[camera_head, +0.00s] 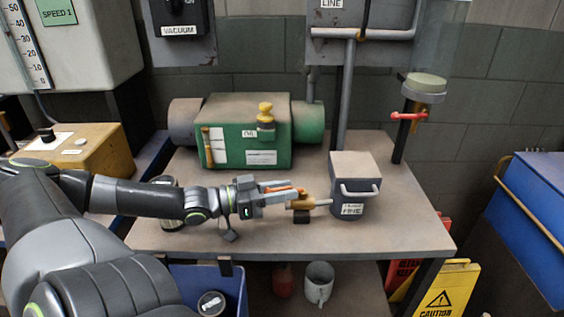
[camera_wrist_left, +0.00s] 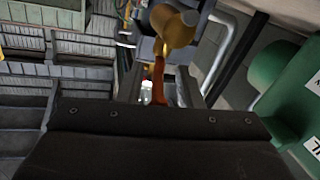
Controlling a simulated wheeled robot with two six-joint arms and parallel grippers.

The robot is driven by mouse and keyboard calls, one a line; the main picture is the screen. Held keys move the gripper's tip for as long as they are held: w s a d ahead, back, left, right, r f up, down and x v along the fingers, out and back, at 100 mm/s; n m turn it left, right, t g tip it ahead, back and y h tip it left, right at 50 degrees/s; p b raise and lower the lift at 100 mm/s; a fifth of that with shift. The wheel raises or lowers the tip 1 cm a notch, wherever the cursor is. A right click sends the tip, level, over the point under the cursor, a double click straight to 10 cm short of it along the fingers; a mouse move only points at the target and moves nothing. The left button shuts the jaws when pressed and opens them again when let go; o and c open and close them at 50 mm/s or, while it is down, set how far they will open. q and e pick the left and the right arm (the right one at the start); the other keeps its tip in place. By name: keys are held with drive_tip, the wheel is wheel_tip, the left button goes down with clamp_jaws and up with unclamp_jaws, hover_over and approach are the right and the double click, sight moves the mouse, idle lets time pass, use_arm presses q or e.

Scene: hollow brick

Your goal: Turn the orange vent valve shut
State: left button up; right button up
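The orange vent valve has a brass body (camera_head: 300,203) with an orange lever (camera_head: 288,190). It sits at the left side of a small grey box (camera_head: 355,198) on the bench. The lever points left, toward my left gripper (camera_head: 280,190). In the left wrist view the brass body (camera_wrist_left: 174,27) is ahead at the top and the orange lever (camera_wrist_left: 159,80) runs down from it between my left fingers. The fingers stand apart on either side of the lever, with gaps visible. Contact is not clear. My right gripper is not in view.
A green tank (camera_head: 248,135) stands behind on the bench (camera_head: 220,240). A red handle (camera_head: 408,116) is on the post at the back right. A blue bin (camera_head: 232,284) is below the front edge. The bench right of the grey box is clear.

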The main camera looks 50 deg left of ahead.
use_arm(q)
drive_tip(key=shift+r, duration=0.15)
drive_tip(key=shift+r+p, duration=0.45)
drive_tip(key=shift+p, duration=0.05)
wheel_tip(320, 180, up, 2)
drive_tip(key=shift+r+p, duration=0.1)
drive_tip(key=shift+p, duration=0.9)
wheel_tip(320, 180, up, 5)
drive_tip(key=p, duration=0.4)
drive_tip(key=shift+r+p, duration=0.15)
drive_tip(key=shift+p, duration=0.2)
drive_tip(key=shift+r+p, duration=0.6)
drive_tip(key=shift+r, duration=0.1)
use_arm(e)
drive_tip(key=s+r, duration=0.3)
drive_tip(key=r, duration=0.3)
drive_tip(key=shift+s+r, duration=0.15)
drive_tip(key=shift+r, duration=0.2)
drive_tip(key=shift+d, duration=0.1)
